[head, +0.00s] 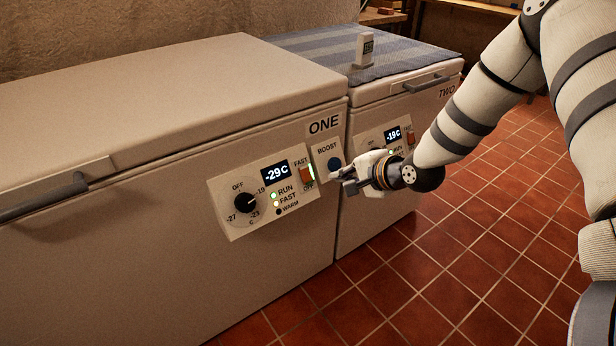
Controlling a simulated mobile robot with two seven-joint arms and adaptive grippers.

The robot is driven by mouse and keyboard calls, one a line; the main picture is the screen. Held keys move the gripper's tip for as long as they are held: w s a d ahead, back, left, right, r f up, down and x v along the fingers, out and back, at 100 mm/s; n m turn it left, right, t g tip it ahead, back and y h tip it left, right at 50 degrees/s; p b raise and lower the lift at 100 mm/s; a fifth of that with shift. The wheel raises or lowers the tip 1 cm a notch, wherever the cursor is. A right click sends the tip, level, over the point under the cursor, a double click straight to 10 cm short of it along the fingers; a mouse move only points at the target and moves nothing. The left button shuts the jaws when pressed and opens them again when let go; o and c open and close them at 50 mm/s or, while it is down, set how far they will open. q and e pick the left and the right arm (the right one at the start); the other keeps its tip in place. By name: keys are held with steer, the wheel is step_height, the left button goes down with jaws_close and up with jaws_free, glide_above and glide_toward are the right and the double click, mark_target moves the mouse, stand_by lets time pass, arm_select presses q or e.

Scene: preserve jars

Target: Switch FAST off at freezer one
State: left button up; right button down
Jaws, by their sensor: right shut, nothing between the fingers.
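Freezer one (150,230) is a white chest freezer on the left, labelled ONE. Its control panel (228,218) has a dial (245,203), a display (276,174) reading -29C, and RUN, FAST and WARM lamps. My right gripper (341,181) is shut and empty, just right of the switch, in front of the BOOST plate. Contact cannot be told. My left gripper is not in view.
The BOOST plate (325,149) with a dark blue button (334,164) is close by my gripper. Freezer two (370,217) stands to the right, its panel partly behind my right arm. Red tiled floor is clear.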

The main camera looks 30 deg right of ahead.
steer(key=shift+f, duration=0.1)
steer(key=b, duration=0.4)
glide_toward(307, 178)
steer(key=x, duration=0.6)
steer(key=shift+d+f, duration=0.1)
steer(key=shift+f, duration=0.2)
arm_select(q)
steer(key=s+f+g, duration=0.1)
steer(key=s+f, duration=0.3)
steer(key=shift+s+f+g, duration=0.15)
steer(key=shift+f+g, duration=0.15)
arm_select(e)
steer(key=shift+w, duration=0.4)
